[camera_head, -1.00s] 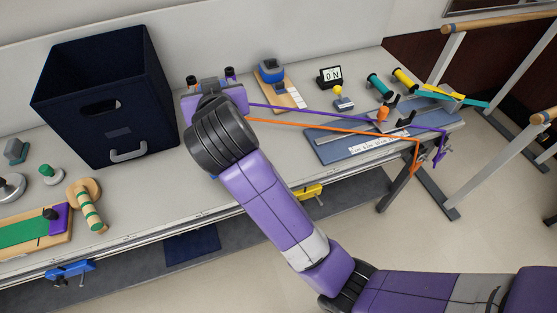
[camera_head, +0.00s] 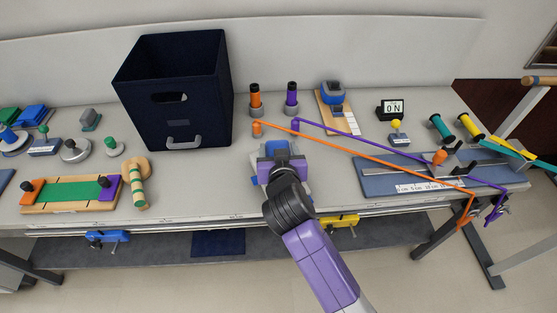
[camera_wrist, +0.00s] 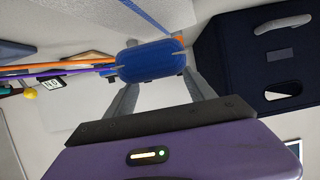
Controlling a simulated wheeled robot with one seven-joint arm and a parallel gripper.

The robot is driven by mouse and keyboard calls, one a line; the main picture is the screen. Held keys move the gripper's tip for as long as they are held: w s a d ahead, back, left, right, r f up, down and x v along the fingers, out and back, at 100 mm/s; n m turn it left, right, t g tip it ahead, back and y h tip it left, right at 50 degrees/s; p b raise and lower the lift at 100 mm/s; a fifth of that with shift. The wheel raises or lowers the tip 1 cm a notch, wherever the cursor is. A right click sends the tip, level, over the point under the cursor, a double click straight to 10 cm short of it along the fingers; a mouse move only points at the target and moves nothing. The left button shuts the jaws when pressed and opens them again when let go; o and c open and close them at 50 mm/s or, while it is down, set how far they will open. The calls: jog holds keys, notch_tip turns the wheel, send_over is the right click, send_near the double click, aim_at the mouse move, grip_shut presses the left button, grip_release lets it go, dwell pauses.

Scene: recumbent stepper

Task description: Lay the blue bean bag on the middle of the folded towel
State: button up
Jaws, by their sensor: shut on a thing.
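The blue bean bag (camera_wrist: 150,60) shows in the wrist view as a rounded blue thing between the fingertips of my gripper (camera_wrist: 152,70), which is shut on it. In the head view my gripper (camera_head: 275,165) is over the front part of the bench, right of the dark bin. My own wrist hides most of the bag there; only bits of blue show around it. I cannot pick out the folded towel with certainty. Blue and green flat pieces (camera_head: 30,114) lie at the far left of the bench, partly cut off by the picture edge.
A tall dark navy bin (camera_head: 190,100) stands left of my gripper. Orange (camera_head: 255,98) and purple (camera_head: 291,95) posts stand behind it, with cords stretching right to a blue board (camera_head: 385,183). A green-topped board (camera_head: 75,192) lies on the left. Blue (camera_head: 105,237) and yellow (camera_head: 343,220) clamps grip the front edge.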

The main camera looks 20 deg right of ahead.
jog(key=shift+f, duration=2.25)
jog(key=shift+f, duration=0.1)
jog(key=o, duration=1.6)
jog(key=shift+s+a, duration=0.15)
jog(key=shift+s, duration=0.15)
jog(key=b+v, duration=0.1)
jog(key=v, duration=1)
jog(key=shift+s+r, duration=0.2)
jog(key=shift+r, duration=0.1)
